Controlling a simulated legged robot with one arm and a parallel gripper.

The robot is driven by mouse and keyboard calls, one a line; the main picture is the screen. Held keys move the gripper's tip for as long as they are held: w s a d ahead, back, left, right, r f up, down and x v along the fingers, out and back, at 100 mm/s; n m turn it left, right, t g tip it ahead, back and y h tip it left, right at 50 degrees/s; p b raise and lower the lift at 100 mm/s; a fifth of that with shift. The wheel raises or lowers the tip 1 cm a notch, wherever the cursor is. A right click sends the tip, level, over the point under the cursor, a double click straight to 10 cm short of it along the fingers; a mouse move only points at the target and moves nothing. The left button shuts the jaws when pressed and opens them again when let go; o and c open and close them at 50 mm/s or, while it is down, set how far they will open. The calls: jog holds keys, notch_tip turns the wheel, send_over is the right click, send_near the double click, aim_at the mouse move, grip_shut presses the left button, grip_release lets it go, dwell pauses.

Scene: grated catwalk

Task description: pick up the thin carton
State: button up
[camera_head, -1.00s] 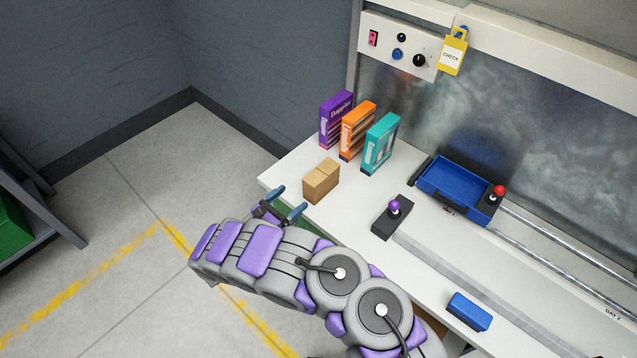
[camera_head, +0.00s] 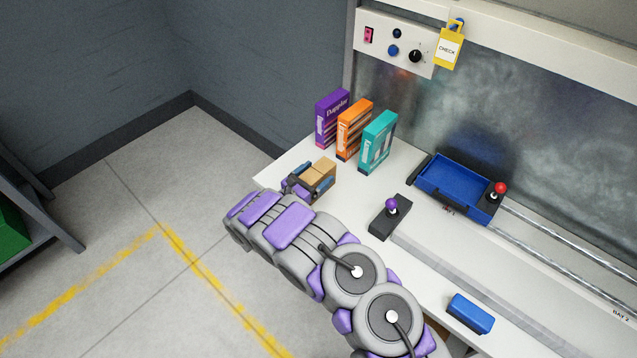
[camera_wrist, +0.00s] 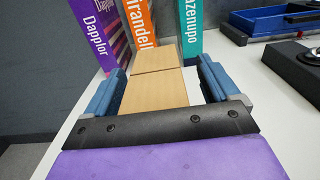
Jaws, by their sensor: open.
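A small brown carton (camera_head: 321,170) stands on the white bench near its left end. In the wrist view the carton (camera_wrist: 156,92) lies between the two blue fingers of my gripper (camera_wrist: 161,72). The fingers are open, one on each side, with a gap visible at the right finger; contact at the left finger is hard to tell. In the head view my gripper (camera_head: 314,176) reaches around the carton from the front left and hides its lower part.
Purple (camera_head: 329,118), orange (camera_head: 353,128) and teal (camera_head: 378,142) boxes stand upright just behind the carton. A black joystick base (camera_head: 388,218), a blue tray (camera_head: 452,185) and a blue block (camera_head: 470,314) are to the right.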

jog(key=shift+w+a, duration=0.1)
jog(key=shift+a, duration=0.3)
jog(key=shift+a+f, duration=0.1)
jog(key=shift+a, duration=0.1)
jog(key=shift+c, duration=1.4)
jog(key=shift+d, duration=0.45)
jog(key=c, duration=0.9)
jog(key=shift+a, duration=0.3)
jog(key=shift+c, duration=0.5)
